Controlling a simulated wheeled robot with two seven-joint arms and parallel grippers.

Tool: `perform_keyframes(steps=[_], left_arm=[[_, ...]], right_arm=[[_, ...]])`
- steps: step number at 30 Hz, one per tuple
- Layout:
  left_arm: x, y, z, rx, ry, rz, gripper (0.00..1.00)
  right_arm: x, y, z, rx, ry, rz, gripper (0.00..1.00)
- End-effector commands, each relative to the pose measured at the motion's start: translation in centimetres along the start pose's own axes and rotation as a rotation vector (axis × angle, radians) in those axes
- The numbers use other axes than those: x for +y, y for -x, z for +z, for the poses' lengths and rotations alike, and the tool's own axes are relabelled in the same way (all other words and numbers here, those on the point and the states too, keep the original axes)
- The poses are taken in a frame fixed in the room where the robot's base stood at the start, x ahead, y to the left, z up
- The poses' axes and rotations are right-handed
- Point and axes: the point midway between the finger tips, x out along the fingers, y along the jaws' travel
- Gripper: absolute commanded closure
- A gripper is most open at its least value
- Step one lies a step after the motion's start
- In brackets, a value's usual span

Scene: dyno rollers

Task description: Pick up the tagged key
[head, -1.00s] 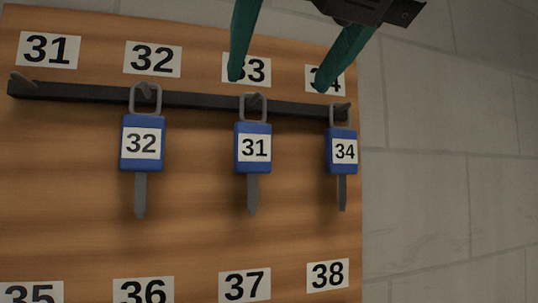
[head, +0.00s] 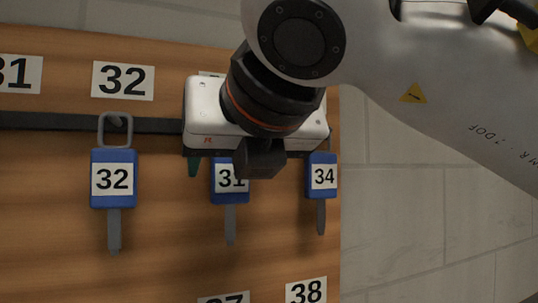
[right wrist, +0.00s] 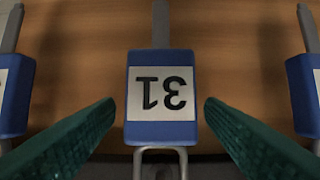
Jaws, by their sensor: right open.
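A key with a blue tag marked 31 (head: 229,185) hangs on the black rail, partly hidden by my right wrist in the head view. The tag also shows upside down in the right wrist view (right wrist: 160,140), its shaft up and its ring at the bottom. My right gripper (right wrist: 160,108) is open, its green fingers on either side of this tag with a small gap each side. In the head view the gripper body covers the hook, and only one green fingertip shows, left of the tag. My left gripper is not in view.
Blue-tagged keys 32 (head: 114,179) and 34 (head: 322,175) hang on either side. The black rail (head: 60,122) runs across the wooden board (head: 160,270). White labels such as 32 (head: 123,81) and 38 (head: 306,291) are on the board. Grey block wall lies to the right.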

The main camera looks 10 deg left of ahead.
Motion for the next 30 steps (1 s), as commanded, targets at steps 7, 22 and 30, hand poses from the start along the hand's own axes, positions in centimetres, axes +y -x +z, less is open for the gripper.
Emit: perform_keyframes(steps=[7,22,30], left_arm=[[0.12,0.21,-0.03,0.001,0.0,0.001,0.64],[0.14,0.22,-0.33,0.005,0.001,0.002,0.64],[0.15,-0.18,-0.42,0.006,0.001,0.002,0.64]], right_arm=[[-0.02,-0.62,0.1,0.0,-0.001,-0.001,0.36],[-0.01,-0.57,0.07,0.0,0.0,-0.001,0.85],[-0.03,-0.36,-0.46,0.002,-0.002,0.0,0.85]])
